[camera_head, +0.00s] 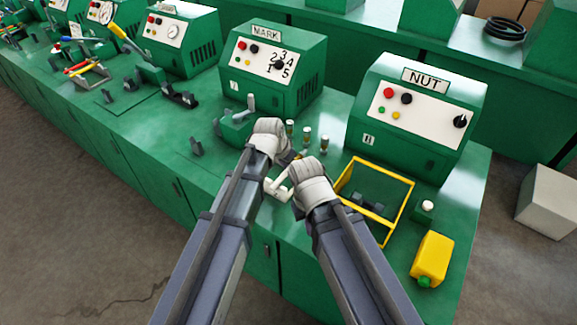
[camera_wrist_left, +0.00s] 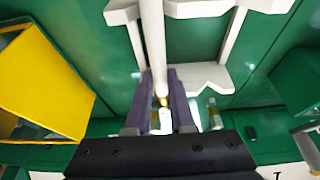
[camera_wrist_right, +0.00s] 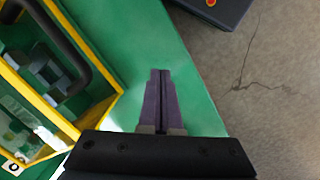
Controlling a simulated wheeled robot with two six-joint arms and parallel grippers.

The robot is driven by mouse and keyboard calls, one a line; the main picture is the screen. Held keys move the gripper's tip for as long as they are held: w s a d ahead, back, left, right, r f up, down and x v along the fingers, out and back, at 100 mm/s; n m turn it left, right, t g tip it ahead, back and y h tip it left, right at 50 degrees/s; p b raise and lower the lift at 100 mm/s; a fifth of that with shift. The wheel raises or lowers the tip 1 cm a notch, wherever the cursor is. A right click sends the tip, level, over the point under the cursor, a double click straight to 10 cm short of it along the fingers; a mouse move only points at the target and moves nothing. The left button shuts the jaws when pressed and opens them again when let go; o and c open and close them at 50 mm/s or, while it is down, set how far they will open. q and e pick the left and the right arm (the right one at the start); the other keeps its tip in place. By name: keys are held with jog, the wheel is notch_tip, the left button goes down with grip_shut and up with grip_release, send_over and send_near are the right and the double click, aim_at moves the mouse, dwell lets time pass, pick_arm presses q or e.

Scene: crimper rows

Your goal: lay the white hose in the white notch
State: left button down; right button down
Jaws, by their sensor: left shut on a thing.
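The white hose (camera_wrist_left: 153,35) is held upright in the left wrist view between the purple fingers of my left gripper (camera_wrist_left: 161,100), which is shut on it. Behind it are a white stand's notched bars (camera_wrist_left: 205,77), and the hose crosses in front of them. I cannot tell whether it rests in the notch. In the head view the white stand (camera_head: 277,187) shows between my two arms, partly hidden by them. My right gripper (camera_wrist_right: 160,95) is shut and empty, with its fingers together over the bench edge; in the head view its pale wrist (camera_head: 308,178) is beside the stand.
A yellow-framed tray (camera_head: 383,233) with dark parts stands on the green bench to the right. The NUT machine (camera_head: 415,115) and MARK machine (camera_head: 272,68) stand behind. Several small fittings (camera_head: 307,135) stand near my left arm.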

pick_arm(q)
jog(key=shift+f, duration=0.15)
pick_arm(e)
jog(key=shift+f, duration=0.15)
pick_arm(q)
jog(key=c, duration=0.7)
grip_release()
jog(key=p+v, duration=0.7)
jog(key=v, duration=0.1)
jog(key=shift+f, duration=0.1)
pick_arm(e)
notch_tip(320, 180, up, 7)
